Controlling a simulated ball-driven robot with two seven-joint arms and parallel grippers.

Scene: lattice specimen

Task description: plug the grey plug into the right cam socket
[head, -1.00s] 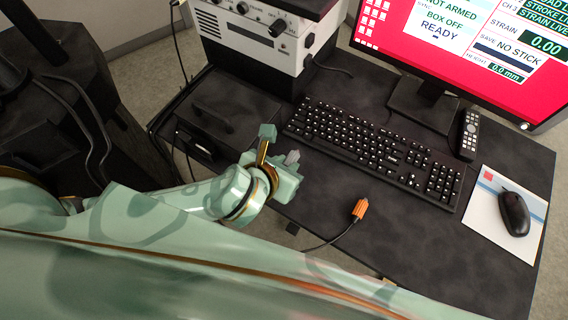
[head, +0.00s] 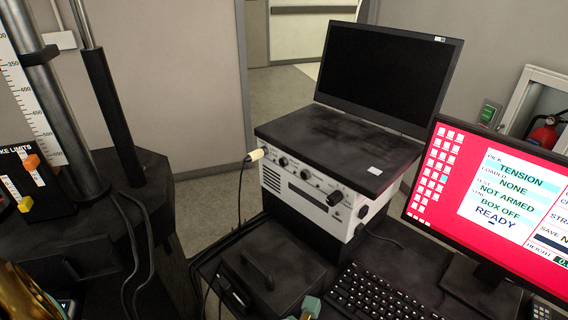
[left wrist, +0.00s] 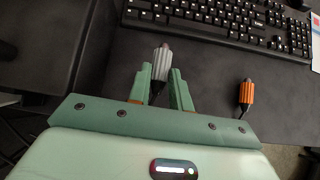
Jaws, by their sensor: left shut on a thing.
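The grey plug (left wrist: 162,62) is ribbed and stands between the two green fingers of my left gripper (left wrist: 160,84) in the left wrist view. The gripper is shut on it, over the dark desk. In the head view only a green tip of this gripper (head: 310,306) shows at the bottom edge; the plug is not clear there. The grey instrument box (head: 314,190) has knobs on its front, and a cream plug (head: 255,155) with a cable sits at its left end. I cannot make out which opening is the right cam socket.
An orange plug (left wrist: 247,93) on a cable lies on the desk right of my gripper. The keyboard (head: 375,296) lies in front of the box. A dark screen (head: 385,75) stands on the box, and a red monitor (head: 480,185) is at right.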

